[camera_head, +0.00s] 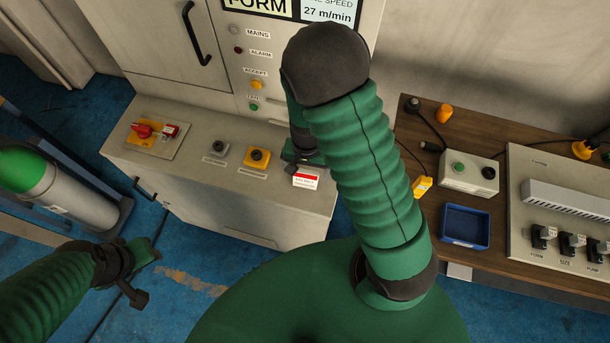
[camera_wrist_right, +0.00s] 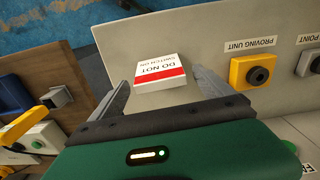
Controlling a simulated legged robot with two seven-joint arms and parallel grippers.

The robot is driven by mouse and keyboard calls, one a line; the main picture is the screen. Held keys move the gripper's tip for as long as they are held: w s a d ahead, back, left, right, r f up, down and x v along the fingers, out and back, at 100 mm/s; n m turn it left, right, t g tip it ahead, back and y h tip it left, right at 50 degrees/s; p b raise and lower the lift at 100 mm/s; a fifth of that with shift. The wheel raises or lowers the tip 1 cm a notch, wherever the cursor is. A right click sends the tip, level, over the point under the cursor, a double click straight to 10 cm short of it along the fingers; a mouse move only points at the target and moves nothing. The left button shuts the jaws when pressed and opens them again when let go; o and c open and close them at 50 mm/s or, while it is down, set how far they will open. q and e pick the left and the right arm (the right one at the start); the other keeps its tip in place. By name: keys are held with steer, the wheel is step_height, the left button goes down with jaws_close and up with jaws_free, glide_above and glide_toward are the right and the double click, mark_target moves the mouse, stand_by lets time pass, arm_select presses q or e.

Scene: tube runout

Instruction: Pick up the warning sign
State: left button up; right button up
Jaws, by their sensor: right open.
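The warning sign (camera_head: 306,181) is a small white block with a red band, near the right front edge of the grey console top. In the right wrist view the sign (camera_wrist_right: 160,72) reads "DO NOT SWITCH ON" and lies between my right gripper's two fingers (camera_wrist_right: 164,88). In the head view my right gripper (camera_head: 304,163) is just behind the sign and partly hidden by my arm. It is open, with a gap visible on each side of the sign. My left gripper (camera_head: 138,272) is over the blue floor at left, away from the sign; its jaws are unclear.
The console (camera_head: 285,210) carries a yellow proving unit socket (camera_head: 257,156), a grey socket (camera_head: 219,147) and a red switch (camera_head: 143,130). The cabinet (camera_head: 230,50) rises behind. A wooden bench at right holds a blue tray (camera_head: 465,227) and a button box (camera_head: 470,173).

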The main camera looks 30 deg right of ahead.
mark_target(306, 176)
steer(key=f, duration=0.3)
steer(key=shift+s+d, duration=0.1)
steer(key=shift+s, duration=0.15)
steer(key=shift+w+f, duration=0.15)
steer(key=shift+f, duration=0.2)
steer(key=shift+w, duration=0.3)
steer(key=shift+s+a+r, duration=0.1)
steer(key=shift+s+a, duration=0.1)
steer(key=shift+s, duration=0.05)
steer(key=c, duration=0.9)
arm_select(q)
steer(key=shift+s+r, duration=0.15)
arm_select(e)
steer(key=c, duration=0.5)
steer(key=shift+c, duration=0.2)
